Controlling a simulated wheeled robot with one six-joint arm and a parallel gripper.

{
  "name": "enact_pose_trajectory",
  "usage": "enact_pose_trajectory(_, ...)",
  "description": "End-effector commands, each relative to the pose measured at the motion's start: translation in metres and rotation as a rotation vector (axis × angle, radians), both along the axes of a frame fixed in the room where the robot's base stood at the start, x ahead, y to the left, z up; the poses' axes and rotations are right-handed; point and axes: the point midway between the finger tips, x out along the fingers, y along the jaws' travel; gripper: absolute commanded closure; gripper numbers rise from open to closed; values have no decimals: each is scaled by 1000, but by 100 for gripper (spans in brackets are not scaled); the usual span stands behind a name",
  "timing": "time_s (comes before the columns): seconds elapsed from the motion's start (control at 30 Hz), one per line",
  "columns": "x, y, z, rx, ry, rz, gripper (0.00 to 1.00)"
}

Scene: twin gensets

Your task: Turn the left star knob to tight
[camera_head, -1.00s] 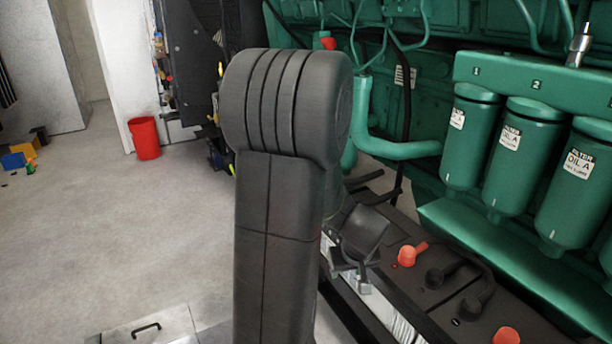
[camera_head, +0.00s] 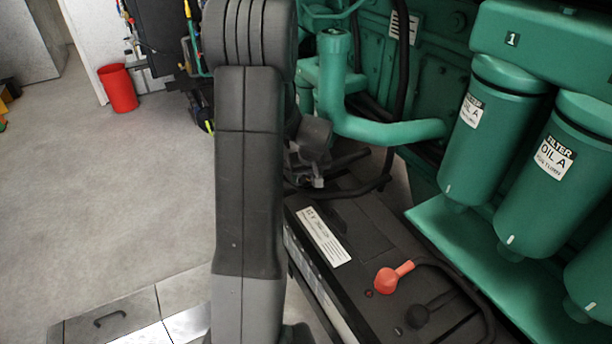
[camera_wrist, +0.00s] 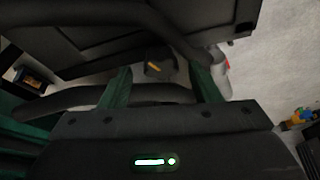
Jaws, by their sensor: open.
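I cannot make out a star knob in either view. My gripper (camera_wrist: 160,72) is open in the wrist view, its two green fingers apart with nothing held between them. A small dark object with a yellow patch (camera_wrist: 154,67) shows beyond the fingers, too dim to identify. In the head view, my gripper (camera_head: 317,180) is partly hidden behind my arm. It is near the green pipe, beyond the far end of the black battery (camera_head: 345,215). My arm covers the middle of the head view and hides part of the engine side.
A red terminal cap (camera_head: 390,278) and a black one (camera_head: 418,316) sit on the battery with cables. A green curved pipe (camera_head: 385,129) and green oil filters (camera_head: 485,130) stand right. A red bin (camera_head: 118,88) stands back left. Open floor (camera_head: 110,200) lies left.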

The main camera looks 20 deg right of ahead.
Motion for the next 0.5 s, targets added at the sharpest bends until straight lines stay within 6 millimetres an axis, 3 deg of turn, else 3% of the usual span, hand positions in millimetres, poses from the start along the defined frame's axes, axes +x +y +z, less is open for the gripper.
enact_pose_trajectory(0.43,4,0,-10,0,-1,0,43)
enact_pose_trajectory(0.5,4,0,-10,0,-1,0,55)
